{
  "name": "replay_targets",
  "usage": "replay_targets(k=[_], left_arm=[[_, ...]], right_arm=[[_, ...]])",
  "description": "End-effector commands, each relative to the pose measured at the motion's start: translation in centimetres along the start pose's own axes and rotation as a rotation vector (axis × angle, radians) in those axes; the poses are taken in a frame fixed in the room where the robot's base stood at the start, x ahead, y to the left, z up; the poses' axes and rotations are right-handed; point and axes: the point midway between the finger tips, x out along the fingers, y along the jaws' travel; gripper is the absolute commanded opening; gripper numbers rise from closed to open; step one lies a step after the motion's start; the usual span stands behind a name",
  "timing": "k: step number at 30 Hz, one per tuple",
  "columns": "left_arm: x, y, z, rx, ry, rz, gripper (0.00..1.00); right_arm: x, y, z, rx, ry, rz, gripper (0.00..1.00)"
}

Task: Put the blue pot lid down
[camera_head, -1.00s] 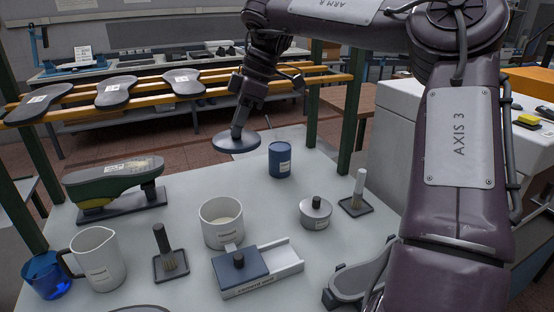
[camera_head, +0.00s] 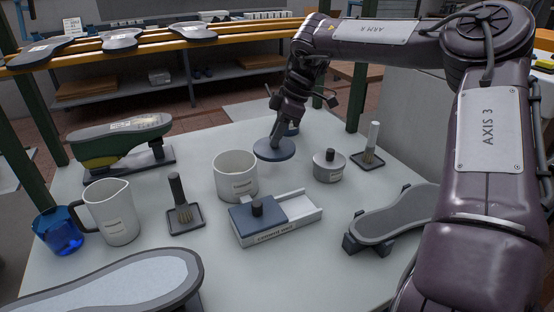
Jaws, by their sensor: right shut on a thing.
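The blue pot lid (camera_head: 274,151) is a flat, dark blue disc, held roughly level by my right gripper (camera_head: 276,132), which is shut on its top. The lid is low over the table, between the white pot and the small grey lidded pot; I cannot tell whether it touches the surface. The open white pot (camera_head: 236,182) is to the lid's left and nearer. My left gripper is out of view.
The grey lidded pot (camera_head: 329,167) and a brush on a stand (camera_head: 371,147) are to the right. A cement box (camera_head: 282,222) is in front. A jug (camera_head: 112,213), a blue cup (camera_head: 60,232) and another brush (camera_head: 183,208) are left. The white table (camera_head: 335,265) has bare patches.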

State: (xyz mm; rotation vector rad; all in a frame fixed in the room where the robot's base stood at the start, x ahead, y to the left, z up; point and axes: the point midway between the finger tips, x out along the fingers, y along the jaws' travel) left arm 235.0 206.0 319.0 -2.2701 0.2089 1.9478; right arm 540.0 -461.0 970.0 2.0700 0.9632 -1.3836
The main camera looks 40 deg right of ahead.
Motion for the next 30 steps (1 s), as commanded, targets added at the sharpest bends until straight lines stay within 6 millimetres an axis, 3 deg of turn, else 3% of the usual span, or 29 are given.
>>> replay_targets(k=[3,10,17,29,30], left_arm=[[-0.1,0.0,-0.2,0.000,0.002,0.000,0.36],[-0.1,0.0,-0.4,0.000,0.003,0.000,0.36],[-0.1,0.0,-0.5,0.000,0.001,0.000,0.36],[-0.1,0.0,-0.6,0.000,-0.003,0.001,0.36],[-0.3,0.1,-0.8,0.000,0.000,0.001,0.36]], right_arm=[[1.7,0.0,0.7,0.001,0.001,-0.001,0.00],[3.2,0.0,1.4,0.000,-0.001,-0.001,0.00],[6.2,-0.1,2.5,0.000,0.001,-0.002,0.00],[6.6,0.0,2.7,0.000,0.000,0.000,0.00],[6.6,0.0,2.7,0.000,0.000,0.000,0.21]])
